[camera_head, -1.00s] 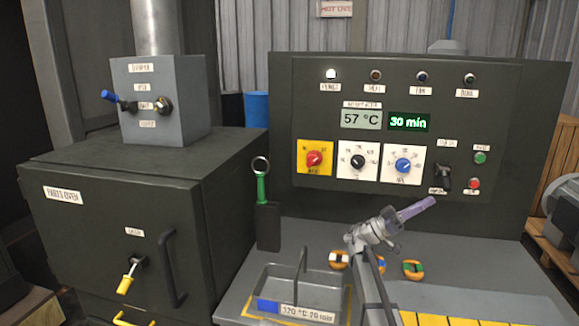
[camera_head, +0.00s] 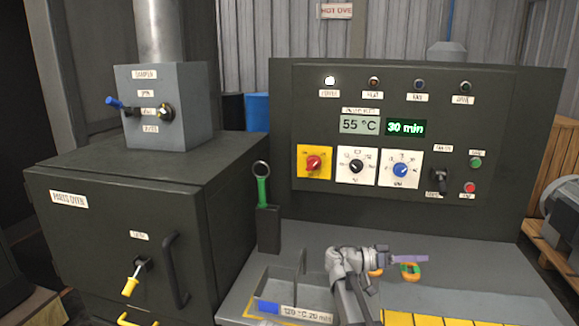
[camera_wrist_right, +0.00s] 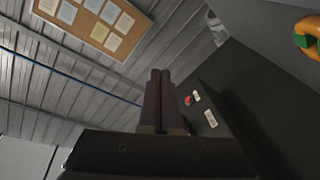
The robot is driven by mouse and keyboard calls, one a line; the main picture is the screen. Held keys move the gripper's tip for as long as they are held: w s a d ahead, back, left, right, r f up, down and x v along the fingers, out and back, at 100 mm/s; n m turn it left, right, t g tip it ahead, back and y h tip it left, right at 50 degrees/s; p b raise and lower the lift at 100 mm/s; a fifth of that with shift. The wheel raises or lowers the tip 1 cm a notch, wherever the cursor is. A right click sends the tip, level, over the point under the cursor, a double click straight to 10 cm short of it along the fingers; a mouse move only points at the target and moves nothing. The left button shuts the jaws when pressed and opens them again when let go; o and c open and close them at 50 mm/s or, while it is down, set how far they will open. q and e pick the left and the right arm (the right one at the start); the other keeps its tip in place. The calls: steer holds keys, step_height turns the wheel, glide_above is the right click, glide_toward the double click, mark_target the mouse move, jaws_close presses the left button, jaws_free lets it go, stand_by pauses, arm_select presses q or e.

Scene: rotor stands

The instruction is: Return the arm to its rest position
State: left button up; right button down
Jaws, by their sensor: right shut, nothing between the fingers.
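My right arm comes up from the bottom of the head view, and its right gripper (camera_head: 412,259) points right, low in front of the control panel (camera_head: 300,225). In the right wrist view the gripper's two fingers (camera_wrist_right: 160,95) lie together with nothing between them. My left gripper does not show. The panel displays read 55 °C and 30 min. Its red (camera_head: 313,163), black (camera_head: 356,166) and blue (camera_head: 400,170) knobs are clear of the gripper.
A tray (camera_head: 262,290) labelled 120 °C 20 min stands left of my arm. Coloured rings (camera_head: 411,272) lie behind the gripper, partly hidden. A green-handled tool (camera_head: 262,185) stands in a holder. The parts oven (camera_head: 95,235) is at left, door shut.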

steer(key=s+a+f+n+y+p, duration=0.1)
steer(key=s+a+f+n+y, duration=0.1)
steer(key=s+a+f+y, duration=0.1)
steer(key=s+a+f+n+t+y, duration=0.1)
steer(key=s+a+f+n+y, duration=0.1)
steer(key=s+a+f+n, duration=0.1)
steer(key=s+a+f+n+y+p, duration=0.1)
steer(key=s+a+f+n+y, duration=0.1)
steer(key=a+f, duration=0.4)
steer(key=shift+s+n+y+p, duration=0.35)
steer(key=shift+s+y, duration=0.45)
steer(key=shift+s, duration=0.6)
arm_select(q)
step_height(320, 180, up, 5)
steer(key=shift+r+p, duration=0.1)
steer(key=shift+p, duration=0.9)
arm_select(e)
steer(key=s+a+f+n+y, duration=0.2)
steer(key=s+a+n+y, duration=0.1)
steer(key=s+a, duration=0.3)
steer(key=s+a+f+n+y, duration=0.3)
steer(key=s+a, duration=0.4)
steer(key=a, duration=0.3)
steer(key=shift+a+n+g+y, duration=0.4)
steer(key=shift+n+y, duration=0.25)
steer(key=shift+y, duration=0.55)
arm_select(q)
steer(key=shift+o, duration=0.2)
arm_select(e)
steer(key=shift+d, duration=0.1)
